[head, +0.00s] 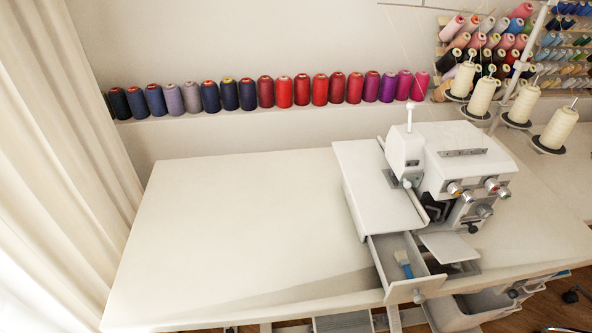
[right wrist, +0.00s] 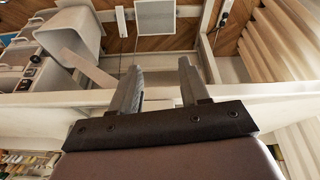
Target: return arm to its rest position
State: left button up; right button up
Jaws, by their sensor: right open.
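My right gripper (right wrist: 158,78) shows in the right wrist view with its two grey fingers apart. Nothing is between the fingers. Past the fingertips lie a pale table edge and the wooden floor, and the fingers touch nothing that I can make out. Neither of my arms shows in the head view, and my left gripper is in neither view.
A white sewing machine (head: 450,165) stands on the right of the white table (head: 230,230). A small open drawer (head: 415,285) juts out below it, with a blue-handled brush (head: 403,263) inside. The table's left half is clear. A curtain (head: 60,150) hangs at left.

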jog(key=w+a+f+t+y, duration=0.2)
jog(key=w+f+t, duration=0.3)
jog(key=f, duration=0.3)
jog(key=shift+w+a+f+t, duration=0.35)
jog(key=shift+w+a+t, duration=0.1)
jog(key=shift+t, duration=0.25)
